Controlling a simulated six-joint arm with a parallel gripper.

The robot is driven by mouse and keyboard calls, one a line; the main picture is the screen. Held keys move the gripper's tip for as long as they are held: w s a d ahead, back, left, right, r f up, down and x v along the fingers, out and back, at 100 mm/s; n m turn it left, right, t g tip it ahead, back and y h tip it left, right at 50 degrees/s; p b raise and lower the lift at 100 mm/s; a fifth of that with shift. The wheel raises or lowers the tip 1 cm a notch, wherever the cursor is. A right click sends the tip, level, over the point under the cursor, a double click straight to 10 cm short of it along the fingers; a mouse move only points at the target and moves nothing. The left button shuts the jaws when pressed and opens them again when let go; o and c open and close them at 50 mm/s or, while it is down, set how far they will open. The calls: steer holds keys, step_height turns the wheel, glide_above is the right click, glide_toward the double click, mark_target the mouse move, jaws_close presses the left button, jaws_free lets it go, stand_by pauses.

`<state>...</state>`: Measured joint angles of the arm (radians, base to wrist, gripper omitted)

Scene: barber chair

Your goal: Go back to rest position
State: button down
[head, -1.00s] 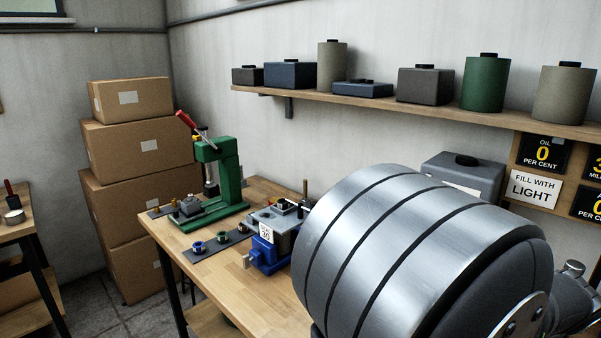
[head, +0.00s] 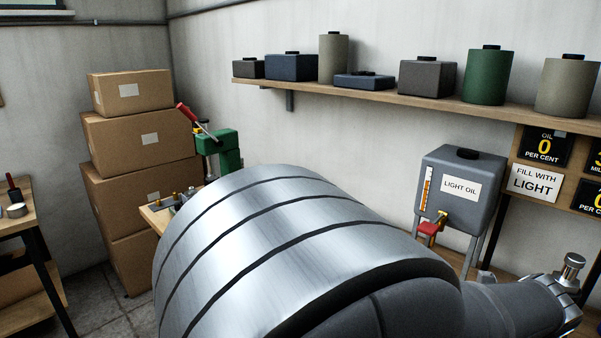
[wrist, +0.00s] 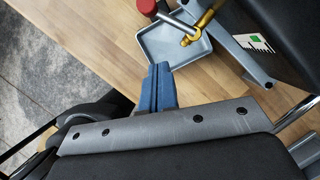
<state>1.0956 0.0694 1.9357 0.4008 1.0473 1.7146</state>
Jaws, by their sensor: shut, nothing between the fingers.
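My gripper (wrist: 160,68) shows in the wrist view as two blue fingers pressed together, with nothing between them. It points toward the wooden bench, just below a small grey tray in the picture. The fingers look apart from the tray, but their height above the bench is hard to tell. In the head view my large banded metal arm link fills the lower middle and the fingers are not visible.
The grey light oil tank (head: 463,198) has a red-handled tap (head: 430,228); its tray (wrist: 172,54) shows in the wrist view. A green press (head: 218,150) is partly hidden. Stacked boxes (head: 140,180) stand left; a shelf (head: 400,100) runs above.

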steer(key=s+r+m, duration=0.2)
steer(key=s+r, duration=0.2)
steer(key=r, duration=0.5)
steer(key=x, duration=1)
steer(key=s+d+r+n+g+y, duration=0.1)
steer(key=s+d+r+n+y, duration=0.1)
steer(key=d+n, duration=0.5)
steer(key=shift+s+r+n+g+y, duration=0.4)
steer(key=shift+n+y, duration=0.2)
steer(key=shift+n, duration=1.9)
